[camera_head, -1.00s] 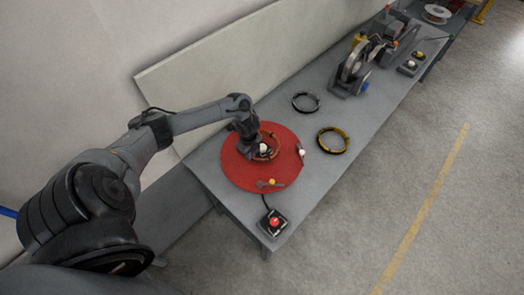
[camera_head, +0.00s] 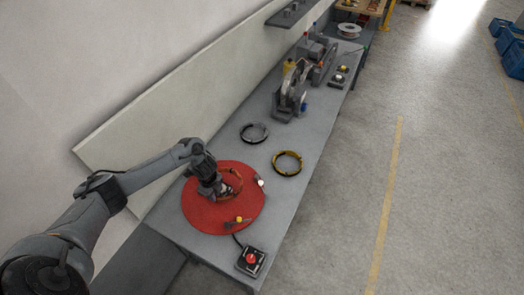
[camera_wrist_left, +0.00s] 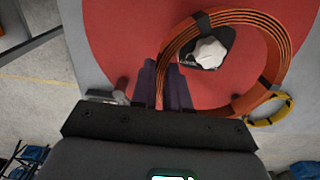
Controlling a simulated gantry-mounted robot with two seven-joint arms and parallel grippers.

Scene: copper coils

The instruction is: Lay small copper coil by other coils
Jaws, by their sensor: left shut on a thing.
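The small copper coil (camera_head: 240,183) is an orange ring with dark bands, at the red round mat (camera_head: 195,214). In the left wrist view, the copper coil (camera_wrist_left: 245,17) shows large. My left gripper (camera_head: 221,194) reaches down over the mat and is shut on the coil's near side. Its fingers (camera_wrist_left: 170,84) cover part of the ring in the wrist view. I cannot tell whether the coil touches the mat. A black coil (camera_head: 243,138) and a yellow coil (camera_head: 276,160) lie on the grey table beyond the mat. My right gripper is not in view.
A white knob (camera_wrist_left: 208,53) on a black base shows through the ring. A red button box (camera_head: 250,260) stands nearby. A machine (camera_head: 291,92) is farther back; table around the coils is clear.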

